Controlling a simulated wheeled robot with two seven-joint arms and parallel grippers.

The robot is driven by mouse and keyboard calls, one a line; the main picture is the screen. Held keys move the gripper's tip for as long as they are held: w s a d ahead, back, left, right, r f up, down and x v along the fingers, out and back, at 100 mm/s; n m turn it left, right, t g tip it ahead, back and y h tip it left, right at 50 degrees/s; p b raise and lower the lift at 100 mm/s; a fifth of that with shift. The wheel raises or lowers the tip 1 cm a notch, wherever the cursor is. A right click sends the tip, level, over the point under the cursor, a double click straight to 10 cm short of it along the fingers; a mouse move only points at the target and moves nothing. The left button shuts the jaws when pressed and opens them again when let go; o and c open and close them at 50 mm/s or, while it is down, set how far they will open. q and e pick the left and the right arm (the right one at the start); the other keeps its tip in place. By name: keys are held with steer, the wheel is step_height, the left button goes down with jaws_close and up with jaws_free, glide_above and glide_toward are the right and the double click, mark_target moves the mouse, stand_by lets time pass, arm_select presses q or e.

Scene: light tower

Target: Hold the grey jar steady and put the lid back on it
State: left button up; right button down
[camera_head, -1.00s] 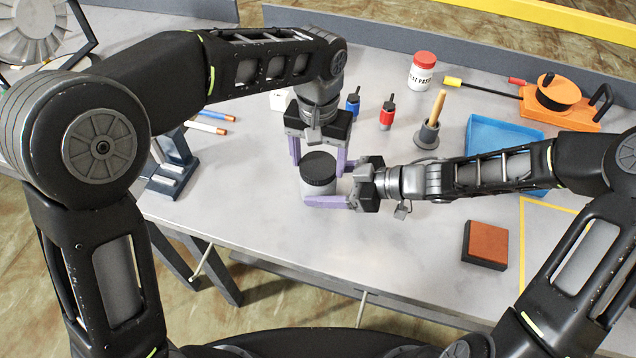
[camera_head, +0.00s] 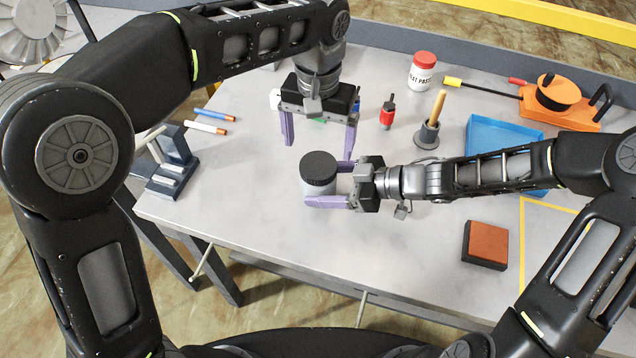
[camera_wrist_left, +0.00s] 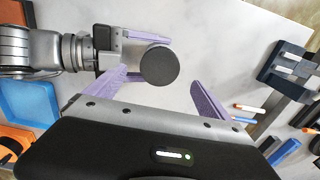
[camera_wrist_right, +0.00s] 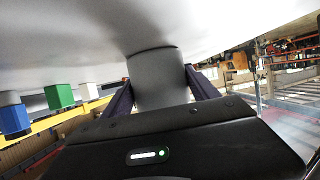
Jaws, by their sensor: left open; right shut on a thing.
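The grey jar (camera_head: 320,188) stands upright on the table with its black lid (camera_head: 319,167) sitting on top. The lid looks level; I cannot tell whether it is screwed tight. My right gripper (camera_head: 328,181) is shut on the jar from the right, one finger on each side. In the right wrist view the jar (camera_wrist_right: 158,82) is between the fingers. My left gripper (camera_head: 320,146) is open and empty, above and behind the jar. In the left wrist view the round lid top (camera_wrist_left: 159,66) lies beyond the open fingers, apart from them.
A blue tray (camera_head: 480,128), an orange tool (camera_head: 560,115) and a red-brown block (camera_head: 485,244) are on the right. A dark rack (camera_head: 172,165) is at the left. Table front is clear.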

stand_by(0.3)
steer(key=shift+c, duration=0.7)
jaws_free()
steer(key=shift+d, duration=0.15)
steer(key=v, duration=0.7)
steer(key=shift+d, duration=0.15)
steer(key=shift+d+r, duration=0.1)
